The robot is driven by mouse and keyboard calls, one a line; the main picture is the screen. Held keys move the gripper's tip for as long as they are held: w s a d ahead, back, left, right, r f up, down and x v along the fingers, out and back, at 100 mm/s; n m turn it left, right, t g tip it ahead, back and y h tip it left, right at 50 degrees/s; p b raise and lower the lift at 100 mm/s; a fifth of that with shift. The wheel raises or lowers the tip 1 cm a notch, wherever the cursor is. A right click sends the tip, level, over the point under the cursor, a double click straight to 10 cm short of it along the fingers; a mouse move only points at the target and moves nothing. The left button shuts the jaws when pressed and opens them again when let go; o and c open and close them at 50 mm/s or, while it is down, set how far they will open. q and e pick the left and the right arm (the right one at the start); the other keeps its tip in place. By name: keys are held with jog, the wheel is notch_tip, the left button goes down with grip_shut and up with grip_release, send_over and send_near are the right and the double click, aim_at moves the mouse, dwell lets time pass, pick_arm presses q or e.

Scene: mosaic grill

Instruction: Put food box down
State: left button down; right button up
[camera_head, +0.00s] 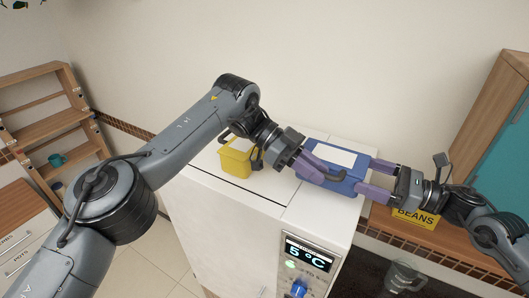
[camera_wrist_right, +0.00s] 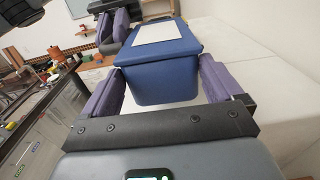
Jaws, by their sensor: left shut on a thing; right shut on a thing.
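The food box is a blue box (camera_head: 330,182) with a white label on its lid. It is at the right part of the white cabinet top in the head view; whether it touches the top I cannot tell. My left gripper (camera_head: 328,178) is shut on its left side with purple fingers. My right gripper (camera_head: 371,177) is shut on its right side. In the right wrist view the blue box (camera_wrist_right: 165,84) sits between the purple fingers of my right gripper (camera_wrist_right: 158,88), with the left gripper's fingers (camera_wrist_right: 119,30) at its far end.
A yellow container (camera_head: 235,160) stands on the white cabinet top (camera_head: 290,212), left of the box. The cabinet front has a 5 °C display (camera_head: 308,256). A yellow BEANS box (camera_head: 415,217) and a glass jug (camera_head: 403,276) are to the right. Wooden shelves (camera_head: 50,125) stand at left.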

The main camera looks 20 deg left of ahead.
pick_arm(q)
jog(key=shift+f+b, duration=1.95)
jog(key=shift+f, duration=0.15)
pick_arm(e)
jog(key=shift+a+f, duration=0.1)
jog(key=shift+f, duration=1.95)
pick_arm(q)
jog(key=c, duration=1.4)
grip_release()
pick_arm(e)
jog(key=o, duration=0.9)
pick_arm(q)
jog(key=o, duration=0.4)
jog(key=shift+r, duration=0.1)
jog(key=shift+c, duration=0.2)
pick_arm(e)
jog(key=shift+o, duration=0.2)
pick_arm(q)
notch_tip(320, 180, up, 8)
jog(key=shift+r, duration=0.85)
pick_arm(e)
jog(key=shift+d, duration=0.25)
pick_arm(q)
jog(key=shift+r, duration=0.1)
pick_arm(e)
jog(key=v, duration=1.1)
jog(key=shift+d, duration=0.35)
jog(key=shift+s, duration=0.1)
